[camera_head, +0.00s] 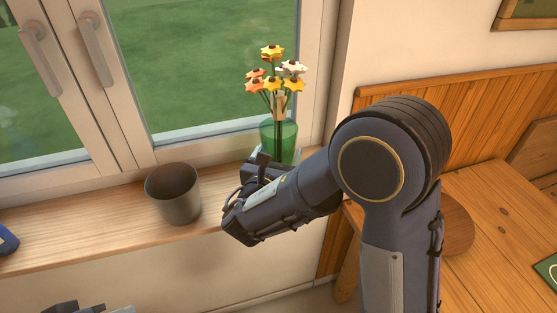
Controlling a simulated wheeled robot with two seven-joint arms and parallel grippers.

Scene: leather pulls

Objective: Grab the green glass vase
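The green glass vase (283,142) stands upright at the right end of the wooden windowsill. It holds several orange, yellow and white flowers (274,78). My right arm reaches in from the right, in front of the vase. My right gripper (258,168) is at the vase's lower left front, and a dark finger overlaps the glass in the picture. The wrist and fingers hide the vase's lower part. I cannot tell whether the fingers touch it or are closed. A small dark and pale part of my body shows at the bottom left edge; no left fingertips are visible.
A dark grey cup (174,192) stands on the windowsill (105,222), left of my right gripper. A blue object (6,240) lies at the sill's far left. The window is behind. A wooden table (500,215) fills the right side.

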